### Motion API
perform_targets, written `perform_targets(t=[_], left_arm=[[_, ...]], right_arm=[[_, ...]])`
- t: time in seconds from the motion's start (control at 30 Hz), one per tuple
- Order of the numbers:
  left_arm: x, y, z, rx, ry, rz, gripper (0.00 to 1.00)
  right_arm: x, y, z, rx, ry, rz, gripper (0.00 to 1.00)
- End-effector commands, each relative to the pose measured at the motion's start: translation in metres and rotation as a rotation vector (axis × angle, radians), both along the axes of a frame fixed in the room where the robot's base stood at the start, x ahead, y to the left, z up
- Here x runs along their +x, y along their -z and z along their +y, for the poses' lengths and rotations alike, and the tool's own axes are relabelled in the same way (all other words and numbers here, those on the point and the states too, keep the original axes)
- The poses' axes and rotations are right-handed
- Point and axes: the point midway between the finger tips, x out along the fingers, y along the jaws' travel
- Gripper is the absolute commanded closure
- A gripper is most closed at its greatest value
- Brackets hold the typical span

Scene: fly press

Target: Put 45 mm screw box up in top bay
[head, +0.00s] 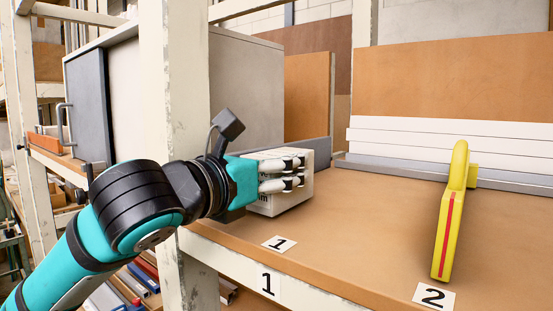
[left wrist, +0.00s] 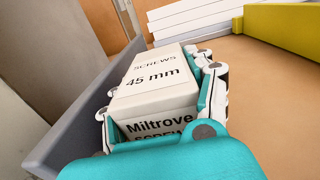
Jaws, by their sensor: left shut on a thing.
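My left gripper (head: 283,174) reaches in over a wooden shelf and is shut on the white 45 mm screw box (head: 292,204). In the left wrist view the box (left wrist: 153,79) lies between the two fingers of the gripper (left wrist: 160,100), its labels reading "SCREWS 45 mm" and "Miltrove". The box is at the shelf surface behind the number 1 tag; I cannot tell whether it rests on the shelf. The fingers cover part of its near side in the head view. My right gripper is not in view.
The shelf board (head: 375,215) has tags 1 (head: 279,243) and 2 (head: 434,296). A yellow tool with a red stripe (head: 452,215) stands behind tag 2. White boards (head: 440,140) lie at the back. A pale upright post (head: 175,90) and grey cabinet (head: 245,90) stand left. The middle shelf is clear.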

Motion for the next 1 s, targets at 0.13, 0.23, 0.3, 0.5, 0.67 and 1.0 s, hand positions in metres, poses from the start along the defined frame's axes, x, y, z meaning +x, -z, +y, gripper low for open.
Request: perform_targets(t=[0.13, 0.23, 0.3, 0.5, 0.67, 1.0], left_arm=[[-0.001, 0.003, 0.001, -0.003, 0.000, -0.005, 0.96], [-0.001, 0.004, 0.001, -0.003, 0.000, -0.006, 0.96], [-0.001, 0.004, 0.001, -0.003, 0.000, -0.006, 0.96], [0.000, 0.008, 0.001, -0.001, 0.000, -0.002, 0.38], [0.000, 0.008, 0.000, -0.001, 0.000, -0.001, 0.18], [-0.001, 0.004, 0.000, -0.001, 0.001, -0.002, 0.16]], right_arm=[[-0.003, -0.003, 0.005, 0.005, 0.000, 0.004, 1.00], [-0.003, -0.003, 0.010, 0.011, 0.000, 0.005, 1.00], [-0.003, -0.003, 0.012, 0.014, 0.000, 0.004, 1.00], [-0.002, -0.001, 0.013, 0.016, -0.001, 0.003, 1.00], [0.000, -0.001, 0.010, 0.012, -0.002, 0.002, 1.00], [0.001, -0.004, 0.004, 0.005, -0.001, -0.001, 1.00]])
